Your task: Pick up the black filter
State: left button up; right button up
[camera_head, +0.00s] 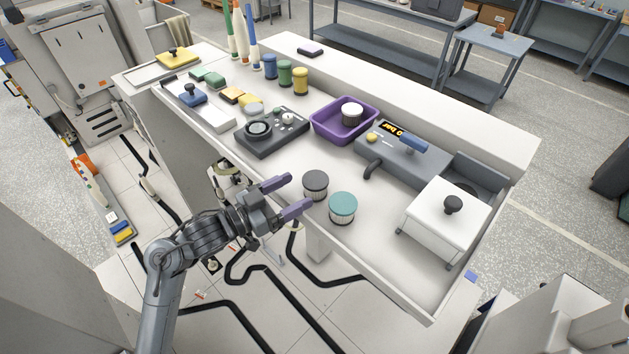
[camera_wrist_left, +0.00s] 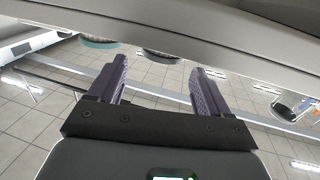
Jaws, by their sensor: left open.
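The black filter (camera_head: 316,184), a short cylinder with a dark top and a pale pleated side, stands upright near the front edge of the tray table. A similar filter with a teal top (camera_head: 343,207) stands just right of it. My left gripper (camera_head: 297,193) is open and empty, its two purple fingers pointing at the black filter from the left, close to it. Whether they touch it is unclear. In the left wrist view the open fingers (camera_wrist_left: 160,68) frame a partly cut-off dark-edged filter (camera_wrist_left: 160,54); the teal one (camera_wrist_left: 98,43) shows to its left. My right gripper is not in view.
A white box with a black knob (camera_head: 446,222) stands right. The tray's raised front rim (camera_head: 378,283) runs beside the filters.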

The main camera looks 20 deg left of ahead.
aim_at(317, 179)
pick_arm(q)
jog(key=shift+x, duration=1.05)
jog(key=shift+w+d+p, duration=0.2)
jog(key=shift+w+p, duration=0.3)
jog(key=shift+w, duration=0.05)
jog(key=p+x, duration=0.1)
jog(key=x, duration=0.2)
jog(key=shift+w+f, duration=0.1)
jog(key=shift+f, duration=0.1)
jog(key=shift+w+d+f, duration=0.1)
jog(key=shift+w+d, duration=0.1)
jog(key=shift+w, duration=0.15)
jog(key=c, duration=0.8)
